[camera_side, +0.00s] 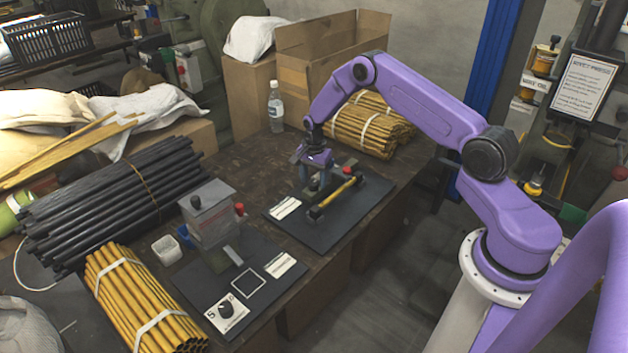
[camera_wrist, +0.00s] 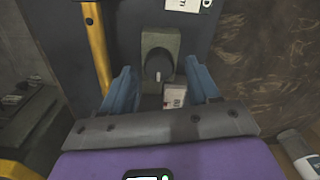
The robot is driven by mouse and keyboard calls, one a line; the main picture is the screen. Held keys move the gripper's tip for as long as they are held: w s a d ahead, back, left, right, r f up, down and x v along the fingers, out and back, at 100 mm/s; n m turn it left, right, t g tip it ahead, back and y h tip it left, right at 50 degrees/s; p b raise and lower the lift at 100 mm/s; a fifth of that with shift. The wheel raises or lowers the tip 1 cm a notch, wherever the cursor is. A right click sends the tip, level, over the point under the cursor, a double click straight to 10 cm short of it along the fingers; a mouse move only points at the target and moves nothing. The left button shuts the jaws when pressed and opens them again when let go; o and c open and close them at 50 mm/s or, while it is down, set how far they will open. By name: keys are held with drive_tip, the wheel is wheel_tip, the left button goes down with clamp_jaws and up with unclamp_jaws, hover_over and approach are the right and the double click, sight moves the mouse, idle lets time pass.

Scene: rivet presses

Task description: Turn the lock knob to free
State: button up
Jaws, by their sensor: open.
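The wrist view shows a dark round knob (camera_wrist: 158,66) on an olive-grey block (camera_wrist: 160,42). A pale mark on the knob points toward the bottom of the picture. My gripper (camera_wrist: 160,70) is open, its two blue fingers on either side of the knob with gaps between. Whether the fingertips are down at knob height is unclear. A small printed label (camera_wrist: 175,97) lies below the knob, and a white label (camera_wrist: 188,4) is cut off at the top. In the side view my gripper (camera_side: 316,176) is low over the far black base plate (camera_side: 318,232) and largely hides this knob.
A yellow bar (camera_side: 336,196) with black ends lies beside my gripper, also seen in the wrist view (camera_wrist: 98,50).

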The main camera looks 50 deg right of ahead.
drive_tip(key=shift+f, duration=0.5)
drive_tip(key=c, duration=1)
drive_tip(key=shift+c, duration=0.2)
